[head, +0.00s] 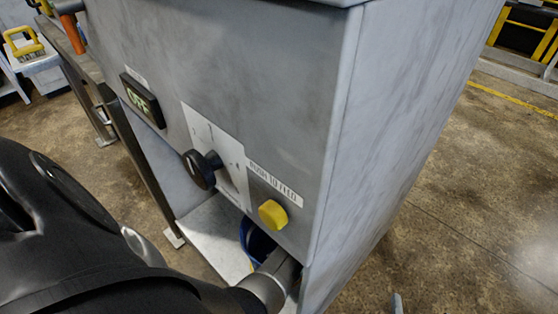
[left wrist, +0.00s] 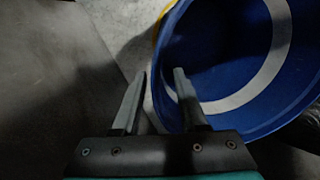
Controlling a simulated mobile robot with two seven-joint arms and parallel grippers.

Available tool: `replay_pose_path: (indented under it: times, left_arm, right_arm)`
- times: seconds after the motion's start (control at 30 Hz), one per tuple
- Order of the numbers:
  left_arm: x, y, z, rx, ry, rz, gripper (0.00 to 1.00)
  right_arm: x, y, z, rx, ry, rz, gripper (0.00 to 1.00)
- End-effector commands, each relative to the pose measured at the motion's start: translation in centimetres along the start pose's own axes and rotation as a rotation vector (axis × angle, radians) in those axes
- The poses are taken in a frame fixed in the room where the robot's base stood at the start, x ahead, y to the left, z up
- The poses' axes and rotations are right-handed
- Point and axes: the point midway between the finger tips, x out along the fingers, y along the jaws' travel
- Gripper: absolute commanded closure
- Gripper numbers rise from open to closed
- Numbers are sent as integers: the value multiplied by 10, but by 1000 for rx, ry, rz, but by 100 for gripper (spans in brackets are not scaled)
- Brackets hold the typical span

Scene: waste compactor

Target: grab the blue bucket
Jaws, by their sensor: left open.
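The blue bucket (head: 258,241) stands in the opening low in the compactor, partly hidden by the panel and by my left arm. In the left wrist view the bucket (left wrist: 225,55) fills the upper right, with a pale curved band inside and a bit of yellow at its edge. My left gripper (left wrist: 160,74) is open. Its right finger overlaps the bucket's opening and its left finger lies outside, with the near rim between them in the picture. I cannot tell whether either finger touches it. In the head view the left fingers are hidden. My right gripper is not seen.
The grey compactor (head: 270,90) carries a display (head: 142,100), a black knob (head: 202,168) and a yellow button (head: 272,214) above the opening. Its side wall stands close right of my arm. Open floor (head: 450,200) lies to the right.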

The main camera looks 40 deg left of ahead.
Motion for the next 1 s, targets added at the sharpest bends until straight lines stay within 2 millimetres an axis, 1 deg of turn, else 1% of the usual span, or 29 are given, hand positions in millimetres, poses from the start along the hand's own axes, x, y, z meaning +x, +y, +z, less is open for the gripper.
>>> replay_pose_path:
  times: [0.1,0.47,1.0]
  left_arm:
    - [0,0,0,0,0,0,59]
    - [0,0,0,0,0,0,99]
    - [0,0,0,0,0,0,100]
  right_arm:
    - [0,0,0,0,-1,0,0]
    - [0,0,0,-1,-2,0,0]
    - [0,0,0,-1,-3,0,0]
